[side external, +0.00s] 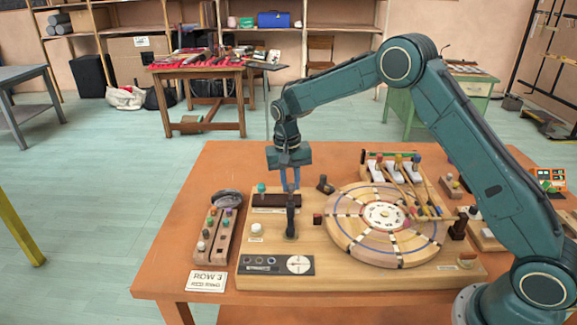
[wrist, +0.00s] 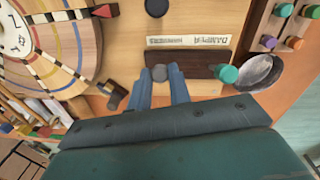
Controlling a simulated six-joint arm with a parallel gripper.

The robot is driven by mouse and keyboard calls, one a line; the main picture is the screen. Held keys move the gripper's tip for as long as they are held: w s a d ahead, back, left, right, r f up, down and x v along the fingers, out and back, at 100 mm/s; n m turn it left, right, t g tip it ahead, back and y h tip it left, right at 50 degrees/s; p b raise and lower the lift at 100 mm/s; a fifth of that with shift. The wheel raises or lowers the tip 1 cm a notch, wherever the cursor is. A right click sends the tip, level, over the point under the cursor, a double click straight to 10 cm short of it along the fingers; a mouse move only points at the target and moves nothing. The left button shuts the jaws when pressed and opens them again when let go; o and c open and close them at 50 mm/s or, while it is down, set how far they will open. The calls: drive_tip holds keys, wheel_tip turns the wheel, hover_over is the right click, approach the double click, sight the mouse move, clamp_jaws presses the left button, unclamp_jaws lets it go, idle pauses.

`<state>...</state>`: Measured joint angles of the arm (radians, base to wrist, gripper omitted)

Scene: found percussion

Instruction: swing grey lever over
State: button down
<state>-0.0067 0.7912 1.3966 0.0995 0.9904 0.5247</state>
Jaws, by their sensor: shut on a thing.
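My gripper (side external: 290,186) points down at the back left part of the wooden board. In the wrist view its two blue fingers (wrist: 160,80) stand either side of a small grey rounded end, which I take for the grey lever (wrist: 160,72). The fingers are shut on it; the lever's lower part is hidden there. In the side view a dark upright post (side external: 291,215) stands just in front of the fingers, so the grip itself is hard to see. How far the lever tilts I cannot tell.
A dark damper bar (wrist: 190,65) with a teal knob lies beside the fingers. A dark stubby knob (side external: 325,185) and a large round wooden disc (side external: 350,235) stand to the right. A rack of coloured pegs (side external: 205,245) is at the left. The air above the board's front is clear.

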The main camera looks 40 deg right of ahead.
drive_tip(key=shift+w, duration=0.1)
drive_tip(key=shift+w+d+r+g+y, duration=0.1)
drive_tip(key=shift+w+d+g+y, duration=0.35)
drive_tip(key=shift+g+y, duration=0.3)
drive_tip(key=shift+w+d, duration=0.15)
drive_tip(key=c, duration=1.3)
unclamp_jaws()
drive_tip(key=shift+s+a, duration=0.2)
drive_tip(key=shift+a, duration=0.05)
drive_tip(key=shift+s+a, duration=0.1)
